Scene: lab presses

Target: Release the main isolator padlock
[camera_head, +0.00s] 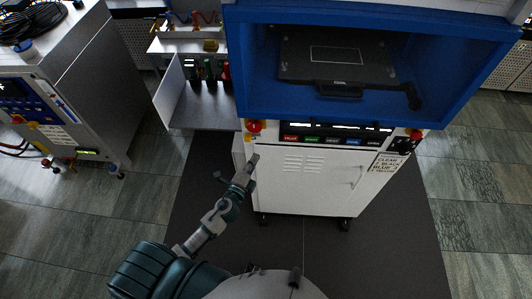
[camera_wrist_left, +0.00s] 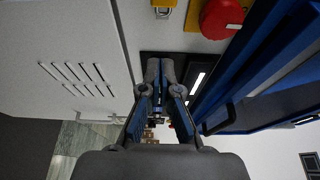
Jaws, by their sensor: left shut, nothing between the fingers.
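A red round knob (camera_head: 254,126) on a yellow plate sits at the left end of the press's front panel. It is large at the top of the left wrist view (camera_wrist_left: 221,17). Beside it there, a small yellow block with a silver part (camera_wrist_left: 162,9) is cut by the top edge; it looks like the padlock, but I cannot be sure. My left gripper (camera_head: 254,160) is just below the knob, in front of the white cabinet. Its fingers (camera_wrist_left: 160,70) are shut and empty, apart from the knob and block. My right gripper is not in view.
The blue press frame (camera_head: 236,70) overhangs the panel, above my left gripper. The white cabinet door (camera_head: 330,178) has vents and a handle. A grey side shelf (camera_head: 205,108) stands left of the press. Dark mat (camera_head: 205,180) covers the floor; another machine (camera_head: 75,70) stands far left.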

